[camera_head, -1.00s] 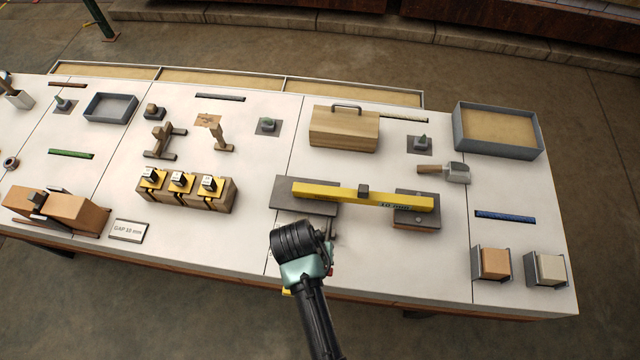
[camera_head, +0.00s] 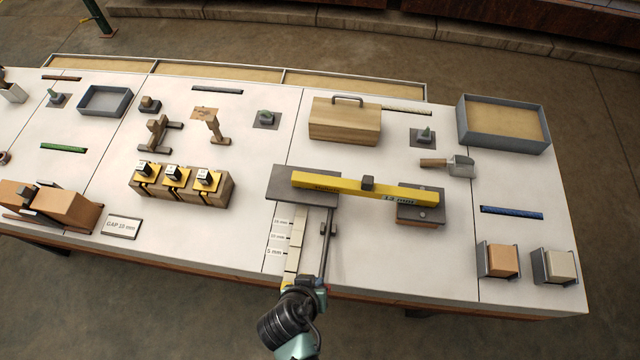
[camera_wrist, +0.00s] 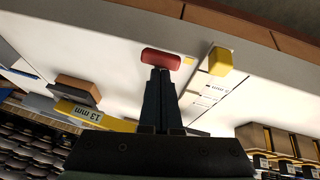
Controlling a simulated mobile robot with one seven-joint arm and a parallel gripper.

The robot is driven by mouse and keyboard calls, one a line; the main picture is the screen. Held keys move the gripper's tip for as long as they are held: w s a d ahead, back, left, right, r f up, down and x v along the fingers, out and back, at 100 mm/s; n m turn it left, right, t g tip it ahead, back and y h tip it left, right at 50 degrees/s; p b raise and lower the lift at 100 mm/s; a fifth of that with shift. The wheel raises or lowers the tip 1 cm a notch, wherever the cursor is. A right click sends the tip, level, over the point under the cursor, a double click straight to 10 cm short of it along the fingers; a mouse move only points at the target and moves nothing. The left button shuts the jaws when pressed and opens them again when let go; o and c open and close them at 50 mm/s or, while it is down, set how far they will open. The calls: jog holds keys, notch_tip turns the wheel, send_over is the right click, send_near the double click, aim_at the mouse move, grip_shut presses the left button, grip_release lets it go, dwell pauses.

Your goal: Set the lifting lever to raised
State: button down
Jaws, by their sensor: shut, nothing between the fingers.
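The lifting lever (camera_head: 325,255) is a thin dark rod running from a small pivot block towards the table's front edge. Its far end reaches the grey plate under a yellow bar (camera_head: 335,187). In the wrist view a red grip (camera_wrist: 160,58) lies just beyond my fingertips; I take it for the lever's handle. My gripper (camera_head: 317,285) is at the front edge, by the lever's near end. In the wrist view my gripper (camera_wrist: 161,73) is shut and empty, its tips overlapping the red grip's lower edge; contact cannot be told. My wrist partly hides the lever's near end.
Left of the lever lies a pale strip (camera_head: 296,240) with mm labels and a yellow end (camera_wrist: 220,62). The yellow bar spans the grey plate (camera_head: 290,190) and a block (camera_head: 419,211). Two small blocks in holders (camera_head: 500,260) stand at right. The table between is clear.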

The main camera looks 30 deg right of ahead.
jog(key=shift+s+a+f, duration=0.3)
jog(key=shift+s+f, duration=0.35)
jog(key=shift+f, duration=0.05)
jog(key=r+p, duration=0.1)
jog(key=w+r+p, duration=0.1)
jog(key=r, duration=0.1)
jog(key=w+r+p, duration=0.1)
jog(key=r+p, duration=0.1)
jog(key=shift+r, duration=0.1)
jog(key=s+b+v, duration=0.1)
jog(key=v, duration=0.8)
jog(key=shift+a, duration=0.5)
jog(key=shift+s, duration=0.15)
